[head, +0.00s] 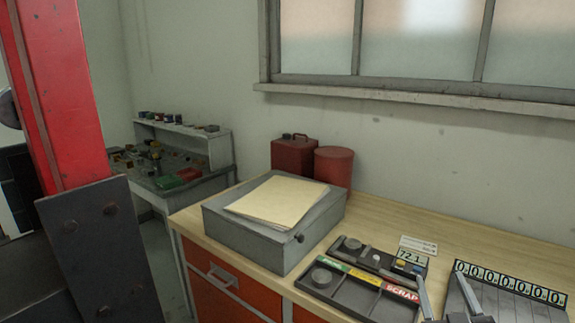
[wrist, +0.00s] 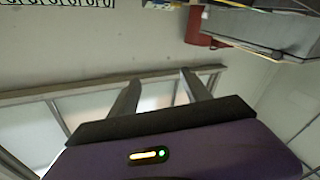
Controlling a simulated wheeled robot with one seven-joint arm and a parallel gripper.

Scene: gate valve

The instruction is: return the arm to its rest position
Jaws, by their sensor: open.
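My gripper (head: 442,283) shows at the bottom right of the head view as two grey fingers standing apart, in front of the counter's right part. In the wrist view my gripper (wrist: 160,80) has its two fingers spread with nothing between them, above its dark and purple body. That view is upside down, with the wall and window behind the fingers. The rest of the arm is out of the head view. No gate valve can be made out in either view.
The wooden counter (head: 385,217) carries a grey box with papers (head: 245,235), red cans (head: 333,167), a compartment tray (head: 345,288) and a digit display (head: 510,282). A red post (head: 75,110) stands at left. The window (head: 420,45) is behind.

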